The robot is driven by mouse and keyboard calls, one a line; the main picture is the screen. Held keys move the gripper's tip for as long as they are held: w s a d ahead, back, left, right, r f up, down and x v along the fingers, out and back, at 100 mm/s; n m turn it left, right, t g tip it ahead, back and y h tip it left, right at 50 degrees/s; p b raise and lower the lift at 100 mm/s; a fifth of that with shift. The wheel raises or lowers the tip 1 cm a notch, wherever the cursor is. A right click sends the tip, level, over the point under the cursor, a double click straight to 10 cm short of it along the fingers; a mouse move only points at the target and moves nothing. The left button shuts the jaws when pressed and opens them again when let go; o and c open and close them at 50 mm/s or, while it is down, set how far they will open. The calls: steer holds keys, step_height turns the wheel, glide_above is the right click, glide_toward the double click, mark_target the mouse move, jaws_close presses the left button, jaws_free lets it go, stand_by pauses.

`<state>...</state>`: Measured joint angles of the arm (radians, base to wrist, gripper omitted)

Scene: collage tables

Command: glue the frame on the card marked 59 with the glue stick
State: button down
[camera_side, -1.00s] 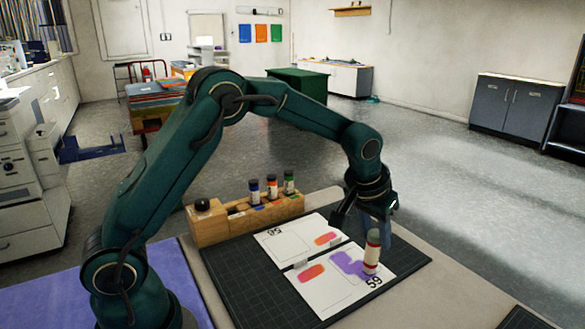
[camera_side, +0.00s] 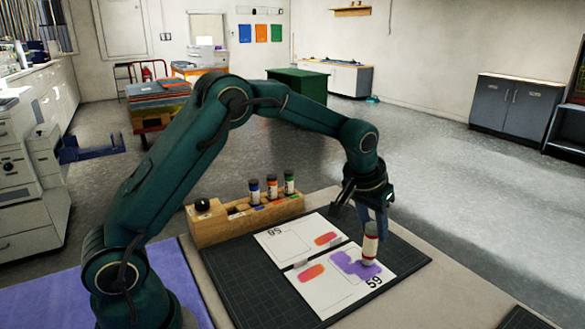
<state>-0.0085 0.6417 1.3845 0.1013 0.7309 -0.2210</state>
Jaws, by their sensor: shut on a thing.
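The card marked 59 (camera_side: 325,299) lies on the dark mat, with its number at the near right corner. It bears an orange-red patch (camera_side: 311,273) and a thin outlined frame. A purple glue patch (camera_side: 345,262) covers much of the frame's far and right parts; a paler area shows near its left end. The glue stick (camera_side: 370,243), white with red bands, stands nearly upright with its lower end at the purple patch. My gripper (camera_side: 372,214) is shut on its upper part from above. The spot under the stick is hidden.
A second card (camera_side: 290,246) with an orange patch lies beyond; its number is hard to read. Small clips sit between the cards. A wooden rack (camera_side: 230,232) holds several bottles behind. The dark mat (camera_side: 250,290) is bare at left and right.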

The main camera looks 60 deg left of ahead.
steer(key=shift+a+f, duration=0.1)
steer(key=shift+a, duration=0.8)
steer(key=shift+s+a+r, duration=0.1)
steer(key=shift+a+r, duration=0.1)
steer(key=shift+a, duration=1.25)
step_height(320, 180, up, 7)
stand_by(0.3)
